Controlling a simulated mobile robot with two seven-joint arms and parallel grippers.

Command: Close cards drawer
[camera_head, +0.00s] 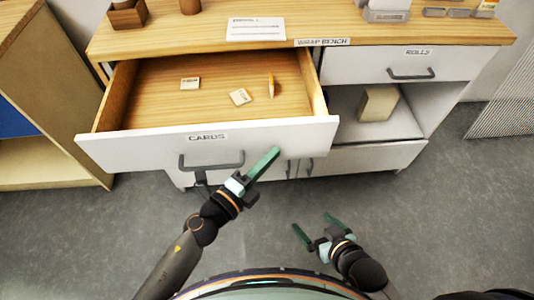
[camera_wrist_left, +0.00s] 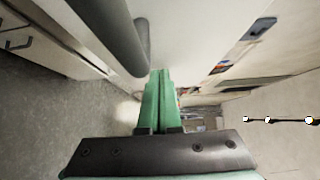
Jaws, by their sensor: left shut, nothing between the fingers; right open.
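The cards drawer (camera_head: 140,150) is pulled well out of the bench, with a white front labelled CARDS and a dark bar handle (camera_head: 211,162). Inside it lie two small pale cards (camera_head: 190,83) and a small orange-brown item (camera_head: 271,85). My left gripper (camera_head: 266,160) is shut and empty, its green fingers in front of the drawer front, to the right of the handle; whether they touch it I cannot tell. In the left wrist view the shut fingers (camera_wrist_left: 159,100) are beside a dark grey bar. My right gripper (camera_head: 315,225) is open and empty, low above the floor.
The wooden bench top (camera_head: 190,35) carries a paper sheet (camera_head: 256,29) and other items. To the right are a shut ROLLS drawer (camera_head: 440,65) and an open shelf with a tan box (camera_head: 378,102). A wooden shelf unit (camera_head: 50,110) stands at the left.

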